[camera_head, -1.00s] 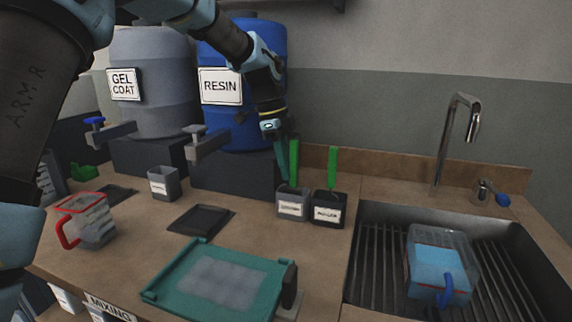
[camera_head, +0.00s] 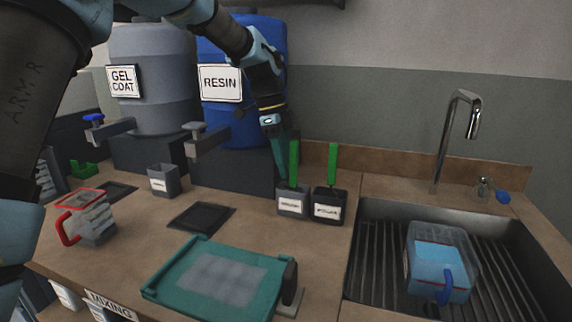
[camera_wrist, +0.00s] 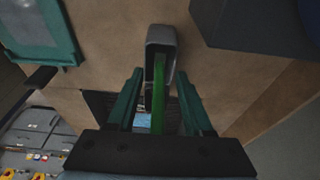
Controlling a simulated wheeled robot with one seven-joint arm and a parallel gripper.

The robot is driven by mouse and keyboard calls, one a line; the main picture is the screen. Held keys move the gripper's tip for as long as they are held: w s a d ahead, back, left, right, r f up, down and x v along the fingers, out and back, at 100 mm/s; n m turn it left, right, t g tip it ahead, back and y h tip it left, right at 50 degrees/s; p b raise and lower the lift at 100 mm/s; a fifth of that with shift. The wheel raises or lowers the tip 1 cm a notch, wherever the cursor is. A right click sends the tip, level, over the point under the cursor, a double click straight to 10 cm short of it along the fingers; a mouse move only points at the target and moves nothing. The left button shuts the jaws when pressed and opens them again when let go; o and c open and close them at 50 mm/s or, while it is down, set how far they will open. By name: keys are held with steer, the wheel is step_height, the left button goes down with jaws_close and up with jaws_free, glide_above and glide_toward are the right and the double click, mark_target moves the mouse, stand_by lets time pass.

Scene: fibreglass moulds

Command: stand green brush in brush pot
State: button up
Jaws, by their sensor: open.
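A green brush handle (camera_head: 294,163) rises upright from the grey labelled pot (camera_head: 292,204) beside the sink. A second green handle (camera_head: 332,165) rises from the darker labelled pot (camera_head: 329,208) just to its right. The small labels are hard to read. My gripper (camera_head: 281,165) is open and points down over the grey pot, its teal fingers next to the left handle. In the wrist view my gripper's fingers (camera_wrist: 161,100) stand apart, with a green handle (camera_wrist: 158,90) in the gap between them. The bristles are hidden.
A blue resin barrel (camera_head: 240,55) stands behind my arm. A teal-framed mould (camera_head: 160,290) lies in front. The sink (camera_head: 360,235) holds a clear blue container (camera_head: 440,265). A red-handled jug (camera_head: 95,225), a grey cup (camera_head: 163,181) and a dark tray (camera_head: 202,217) are left.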

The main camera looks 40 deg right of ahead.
steer(key=b+v, duration=0.1)
steer(key=v, duration=0.9)
steer(key=shift+r, duration=0.2)
